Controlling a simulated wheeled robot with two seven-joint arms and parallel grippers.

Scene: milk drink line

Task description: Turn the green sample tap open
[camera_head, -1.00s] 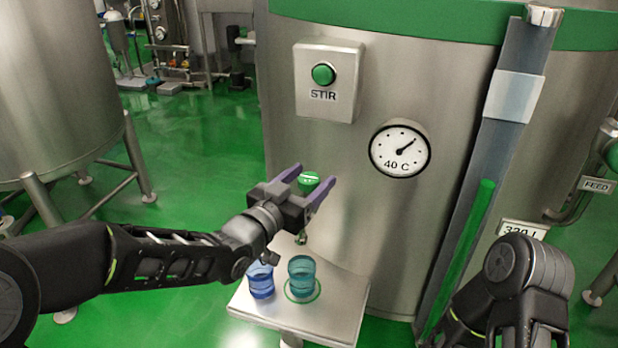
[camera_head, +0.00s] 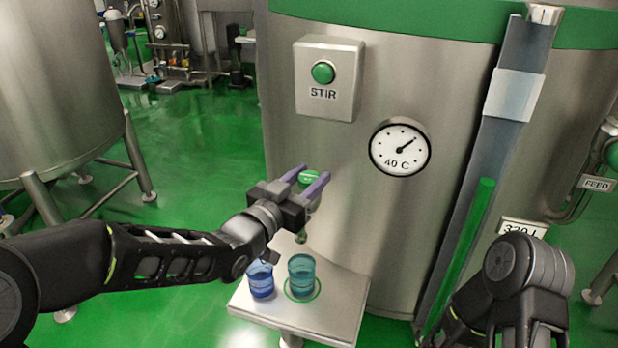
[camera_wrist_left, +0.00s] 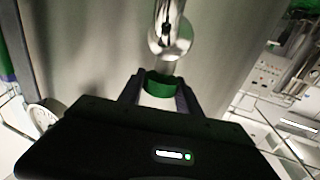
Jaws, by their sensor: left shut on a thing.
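The green sample tap (camera_head: 308,178) sticks out from the front of the steel tank, below the STIR box. My left gripper (camera_head: 308,180) is shut on the tap's green knob, one purple finger on each side. In the left wrist view the green knob (camera_wrist_left: 160,86) sits between the two fingers, with the metal spout (camera_wrist_left: 168,35) beyond it. A teal cup (camera_head: 302,274) stands under the tap on a green ring. My right arm is at the lower right; its gripper is out of view.
The STIR button (camera_head: 323,72), a 40 C gauge (camera_head: 400,148) and a level tube (camera_head: 470,225) are on the tank. Another tank stands at the left.

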